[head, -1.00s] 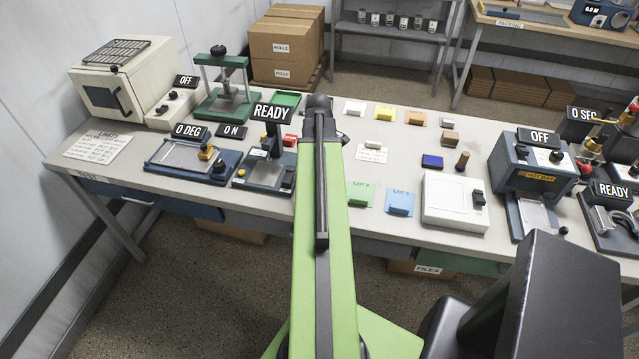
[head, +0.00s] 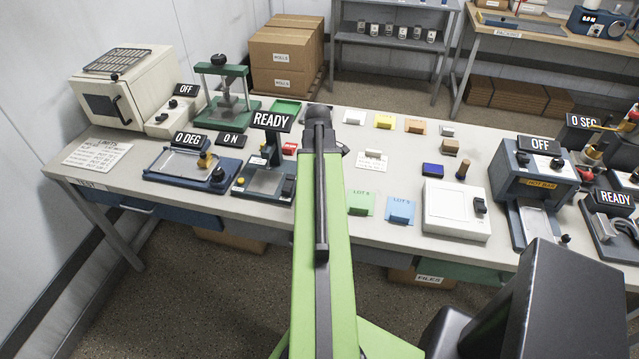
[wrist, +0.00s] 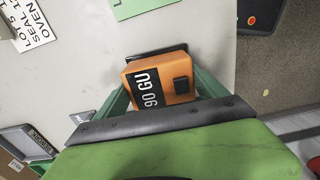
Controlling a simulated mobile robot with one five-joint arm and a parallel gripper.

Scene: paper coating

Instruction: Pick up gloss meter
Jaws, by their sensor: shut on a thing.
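The gloss meter (wrist: 160,85) is an orange block with a black "90 GU" display and a dark square button, seen in the wrist view. A dark edge shows along its far side. My gripper (wrist: 163,94) has its green fingers on both sides of the meter and is shut on it. I cannot tell whether the meter touches the table or hangs above it. In the head view my green arm reaches over the bench, and its raised part hides the gripper and the meter.
The grey bench (head: 340,230) carries a READY stand (head: 268,160) left of my arm. Right of it are lot cards (head: 400,209), a white flat device (head: 455,209) and a blue hot bar machine (head: 535,185). In the wrist view the table edge and floor lie right of the meter.

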